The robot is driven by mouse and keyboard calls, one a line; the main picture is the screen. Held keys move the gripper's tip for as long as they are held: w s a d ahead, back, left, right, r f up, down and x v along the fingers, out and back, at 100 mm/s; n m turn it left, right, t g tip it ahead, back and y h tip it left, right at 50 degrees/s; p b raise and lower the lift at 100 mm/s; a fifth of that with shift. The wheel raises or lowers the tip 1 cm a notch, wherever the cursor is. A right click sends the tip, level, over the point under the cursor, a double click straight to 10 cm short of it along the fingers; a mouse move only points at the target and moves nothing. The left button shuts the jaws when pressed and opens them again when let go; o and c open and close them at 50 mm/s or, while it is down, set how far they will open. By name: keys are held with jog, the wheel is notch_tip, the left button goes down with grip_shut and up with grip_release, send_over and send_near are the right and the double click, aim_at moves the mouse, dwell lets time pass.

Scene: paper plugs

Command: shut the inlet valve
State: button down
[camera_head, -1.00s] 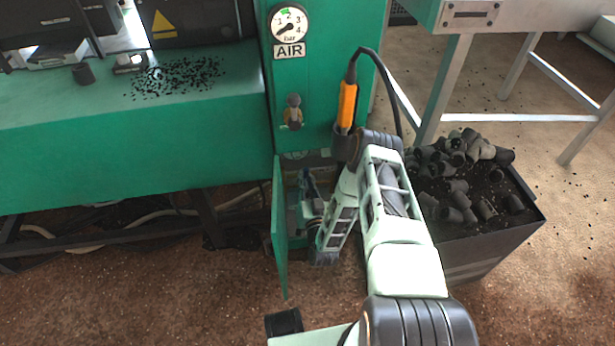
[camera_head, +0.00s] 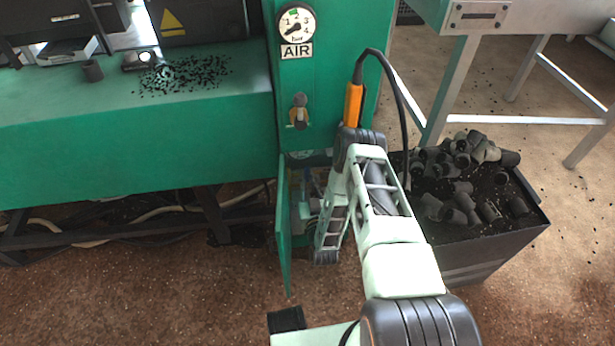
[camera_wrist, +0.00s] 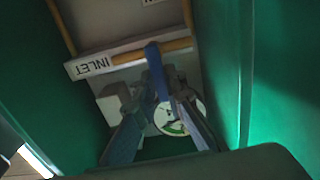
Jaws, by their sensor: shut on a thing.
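In the wrist view, the blue lever (camera_wrist: 156,72) of the valve stands in front of a brass-coloured pipe (camera_wrist: 180,45) beside the INLET label (camera_wrist: 94,65). In this picture the lever lies across the line of the pipe. My gripper (camera_wrist: 160,98) is shut on the lever's lower end, one finger on each side. In the head view my gripper is hidden inside the open cabinet under the AIR panel; only a bit of blue shows there, behind my arm.
The cabinet's green door (camera_head: 284,230) stands open at the left, and green walls are close on both sides in the wrist view. A white round gauge (camera_wrist: 180,118) sits behind my fingers. A bin of black fittings (camera_head: 470,245) stands right of my arm.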

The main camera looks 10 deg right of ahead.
jog(key=shift+w+r, duration=0.1)
jog(key=c, duration=2)
grip_release()
notch_tip(320, 180, up, 10)
jog(key=shift+f, duration=0.1)
